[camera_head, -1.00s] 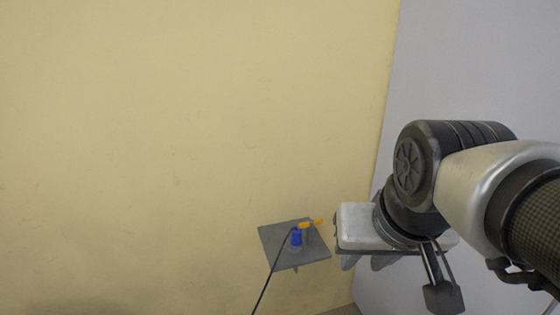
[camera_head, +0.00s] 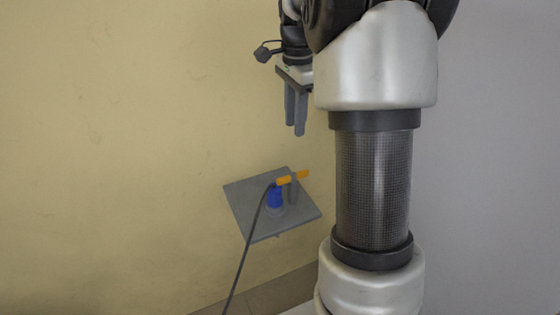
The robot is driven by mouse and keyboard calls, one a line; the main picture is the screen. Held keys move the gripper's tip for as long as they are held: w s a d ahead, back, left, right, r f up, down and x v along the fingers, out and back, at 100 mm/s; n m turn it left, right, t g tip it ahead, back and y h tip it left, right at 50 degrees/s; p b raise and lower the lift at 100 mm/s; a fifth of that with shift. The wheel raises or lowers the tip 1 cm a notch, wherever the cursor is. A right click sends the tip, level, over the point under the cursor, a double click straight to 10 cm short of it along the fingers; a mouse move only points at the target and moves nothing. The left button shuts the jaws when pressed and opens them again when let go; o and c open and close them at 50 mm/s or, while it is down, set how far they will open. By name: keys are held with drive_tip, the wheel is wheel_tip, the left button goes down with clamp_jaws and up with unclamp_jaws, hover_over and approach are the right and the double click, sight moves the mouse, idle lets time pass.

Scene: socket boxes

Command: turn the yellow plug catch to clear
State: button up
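The yellow catch (camera_head: 293,177) is a short orange-yellow bar at the top of a grey post (camera_head: 294,191). Its left end reaches over the top of the blue plug (camera_head: 275,199), and its right end sticks out past the post. The plug stands upright in a round grey socket on a grey plate (camera_head: 250,222) against the wall. A dark cable (camera_head: 244,252) runs from the plug down to the left. My gripper (camera_head: 296,127) points down above the catch, apart from it. Its fingers overlap in this view, so their opening is unclear.
A plain yellow wall (camera_head: 120,130) fills the left, and a grey wall (camera_head: 500,160) the right. My arm covers the area right of the plate. The space left of the plate is free except for the hanging cable.

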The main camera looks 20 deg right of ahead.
sight(293, 174)
wheel_tip(293, 174, down, 16)
drive_tip(key=b, duration=0.2)
drive_tip(key=shift+s+f+b, duration=0.1)
drive_tip(key=shift+f+b, duration=0.1)
drive_tip(key=shift+b, duration=0.1)
drive_tip(key=shift+c, duration=0.4)
clamp_jaws()
